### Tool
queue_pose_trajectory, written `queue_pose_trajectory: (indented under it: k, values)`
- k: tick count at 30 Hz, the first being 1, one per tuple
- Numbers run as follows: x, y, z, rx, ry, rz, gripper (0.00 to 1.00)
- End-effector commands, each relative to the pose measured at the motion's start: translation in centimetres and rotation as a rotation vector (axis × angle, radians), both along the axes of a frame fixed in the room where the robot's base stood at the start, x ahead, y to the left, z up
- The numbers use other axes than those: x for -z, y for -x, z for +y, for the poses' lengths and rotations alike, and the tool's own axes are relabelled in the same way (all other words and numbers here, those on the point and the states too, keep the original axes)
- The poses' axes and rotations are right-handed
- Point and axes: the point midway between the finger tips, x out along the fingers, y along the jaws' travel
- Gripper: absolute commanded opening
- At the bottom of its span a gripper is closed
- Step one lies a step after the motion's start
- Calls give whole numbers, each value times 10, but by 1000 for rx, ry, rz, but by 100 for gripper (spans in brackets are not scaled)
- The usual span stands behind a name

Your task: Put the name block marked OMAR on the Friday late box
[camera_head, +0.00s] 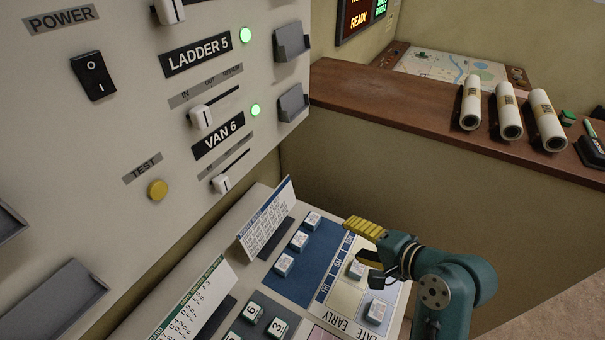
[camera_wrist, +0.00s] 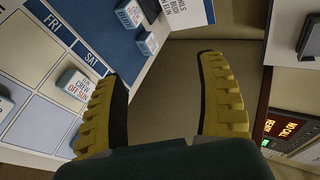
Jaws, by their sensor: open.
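My gripper (camera_head: 368,240) is open and empty, its yellow fingers above the right part of the roster board. In the wrist view my gripper (camera_wrist: 162,70) has nothing between its fingertips. The roster (camera_wrist: 40,125) has FRI and SAT headings; LATE and EARLY labels show in the head view. Other blocks (camera_head: 356,269) (camera_head: 376,312) stand on the roster. No name OMAR is readable, so I cannot tell which block it is.
A card stand (camera_head: 266,222) rises behind the blue field. Numbered blocks (camera_head: 277,327) stand at the front. The grey switch panel (camera_head: 120,130) walls the left side. White paper rolls (camera_head: 508,112) lie on the brown ledge (camera_head: 400,105) at the right.

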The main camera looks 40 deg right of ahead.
Motion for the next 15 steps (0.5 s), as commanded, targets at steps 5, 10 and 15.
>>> queue_pose_trajectory:
  k: [5,10,15]
  values:
    - [-144,-84,121,-247,800,-305,73]
    - [-263,-66,226,-242,1349,-593,73]
    - [-311,-35,265,-165,1571,-710,73]
